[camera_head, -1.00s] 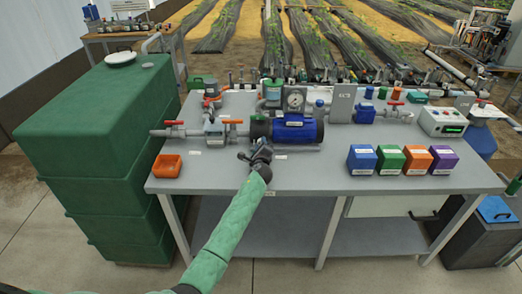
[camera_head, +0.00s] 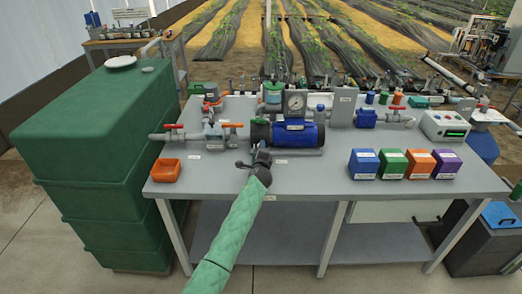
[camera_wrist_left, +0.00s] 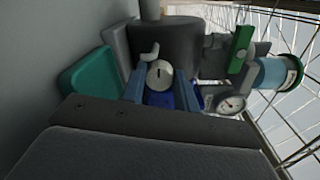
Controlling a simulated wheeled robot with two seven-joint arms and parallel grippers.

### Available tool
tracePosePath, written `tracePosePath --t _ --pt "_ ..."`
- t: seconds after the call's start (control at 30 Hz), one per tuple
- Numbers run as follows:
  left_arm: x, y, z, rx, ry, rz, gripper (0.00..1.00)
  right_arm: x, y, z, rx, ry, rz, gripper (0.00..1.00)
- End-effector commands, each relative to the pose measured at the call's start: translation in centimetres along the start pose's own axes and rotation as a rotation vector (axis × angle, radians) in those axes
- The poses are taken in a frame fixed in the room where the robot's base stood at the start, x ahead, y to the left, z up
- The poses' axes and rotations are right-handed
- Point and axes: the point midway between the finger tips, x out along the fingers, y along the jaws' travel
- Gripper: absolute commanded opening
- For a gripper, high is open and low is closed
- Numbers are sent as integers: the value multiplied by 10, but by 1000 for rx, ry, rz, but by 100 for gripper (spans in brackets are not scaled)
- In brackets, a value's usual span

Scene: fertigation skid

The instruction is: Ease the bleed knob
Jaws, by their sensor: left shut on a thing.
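The bleed knob (camera_wrist_left: 160,75), a pale round knob with a dark slot mark, sits between the two blue fingers of my left gripper (camera_wrist_left: 160,90) in the left wrist view. The fingers are shut on its sides. In the head view my left gripper (camera_head: 260,148) is at the front of the blue pump (camera_head: 300,132), and it hides the knob there. A dark rounded body (camera_wrist_left: 167,42) lies behind the knob. My right gripper is in neither view.
A pressure gauge (camera_head: 296,102) and a teal-topped canister (camera_head: 272,95) stand behind the pump. An orange bin (camera_head: 165,170) is at the bench's left. Several coloured boxes (camera_head: 363,163) stand at the right. The front middle of the grey bench (camera_head: 310,180) is clear.

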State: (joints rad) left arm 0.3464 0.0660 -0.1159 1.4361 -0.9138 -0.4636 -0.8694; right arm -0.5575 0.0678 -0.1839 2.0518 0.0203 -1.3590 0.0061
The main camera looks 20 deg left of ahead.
Motion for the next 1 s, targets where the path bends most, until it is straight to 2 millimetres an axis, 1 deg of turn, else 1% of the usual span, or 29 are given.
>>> tracePosePath --t 0.07,0.1,0.17,0.2,0.5,0.57,0.67,0.77,0.83,1.0 --pt "0 1 0 0 -1 1 7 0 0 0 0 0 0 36" --pt "0 1 0 1 -1 1 32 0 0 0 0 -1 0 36" --pt "0 1 0 1 -1 1 44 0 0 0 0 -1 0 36" --pt "0 1 0 1 -1 1 52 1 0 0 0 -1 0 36" --pt "-1 1 0 1 0 1 52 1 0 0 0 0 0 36" --pt "-4 1 0 1 -1 1 52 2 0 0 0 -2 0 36" --pt "-13 2 0 2 -1 1 52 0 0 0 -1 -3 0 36" --pt "-28 3 0 1 0 1 52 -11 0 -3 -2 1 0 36" --pt "-39 3 -1 1 0 0 52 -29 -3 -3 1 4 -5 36" --pt "-63 3 0 1 0 1 52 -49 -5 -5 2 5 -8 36"
